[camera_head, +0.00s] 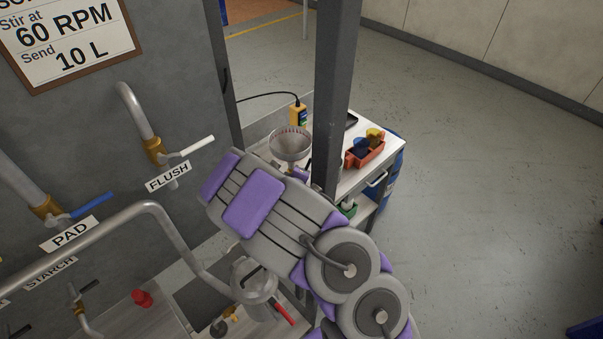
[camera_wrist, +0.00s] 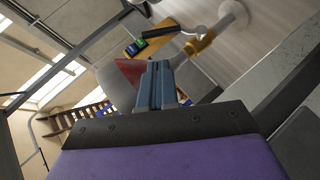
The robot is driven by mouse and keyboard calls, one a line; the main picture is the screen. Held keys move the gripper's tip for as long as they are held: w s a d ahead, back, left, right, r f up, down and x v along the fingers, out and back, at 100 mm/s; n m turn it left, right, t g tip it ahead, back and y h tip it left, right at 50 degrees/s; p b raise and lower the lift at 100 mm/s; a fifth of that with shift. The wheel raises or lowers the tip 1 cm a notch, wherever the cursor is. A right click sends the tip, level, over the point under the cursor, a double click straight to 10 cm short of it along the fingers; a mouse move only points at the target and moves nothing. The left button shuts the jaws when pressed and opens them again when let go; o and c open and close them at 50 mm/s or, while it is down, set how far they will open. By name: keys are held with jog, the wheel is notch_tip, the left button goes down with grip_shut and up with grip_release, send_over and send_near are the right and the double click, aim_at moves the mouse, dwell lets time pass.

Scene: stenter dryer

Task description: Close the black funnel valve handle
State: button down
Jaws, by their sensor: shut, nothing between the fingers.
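A steel funnel (camera_head: 290,143) stands on the bench beyond the grey post in the head view, with my arm covering its lower part. In the wrist view a brass valve (camera_wrist: 200,43) sits on a pale pipe, and a thin dark handle (camera_wrist: 163,29) reaches left from it. I cannot tell its exact angle. My gripper (camera_wrist: 157,70) is shut and empty. Its blue-grey fingers are together, pointing up the picture, below and left of the valve, with no clear contact on the handle. In the head view my arm hides the gripper and handle.
A grey post (camera_head: 334,90) rises close beside the funnel and my arm. A red bin (camera_head: 364,152) and a yellow device (camera_head: 298,114) are on the bench (camera_head: 350,180). Wall pipes with a white-handled FLUSH valve (camera_head: 155,148) are at left. The floor at right is open.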

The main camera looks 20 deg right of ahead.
jog(key=x, duration=0.7)
dwell(0.3)
